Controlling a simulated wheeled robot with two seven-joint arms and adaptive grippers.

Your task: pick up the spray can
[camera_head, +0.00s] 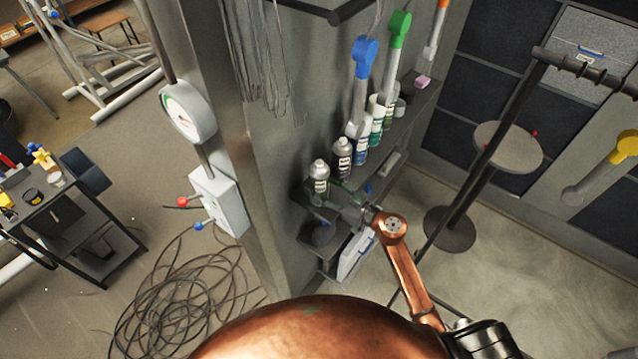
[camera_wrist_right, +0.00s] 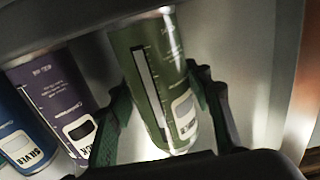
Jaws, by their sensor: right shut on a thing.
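The olive-green spray can (camera_head: 319,180) with a silver top is the nearest in a row of cans along the wall shelf. It also shows in the right wrist view (camera_wrist_right: 155,80), between the two dark fingers. My right gripper (camera_head: 335,197) reaches it from the right and is shut on it. Whether the can's base touches the shelf cannot be told. A purple can (camera_head: 342,158) stands just behind it, and shows to its left in the wrist view (camera_wrist_right: 55,90). My left gripper is not in view.
Blue (camera_head: 357,143) and green-toned cans continue along the shelf (camera_head: 415,100). A grey pillar (camera_head: 215,95) with a gauge stands left. A black stand (camera_head: 448,228) is at right. Cables (camera_head: 185,300) lie on the floor.

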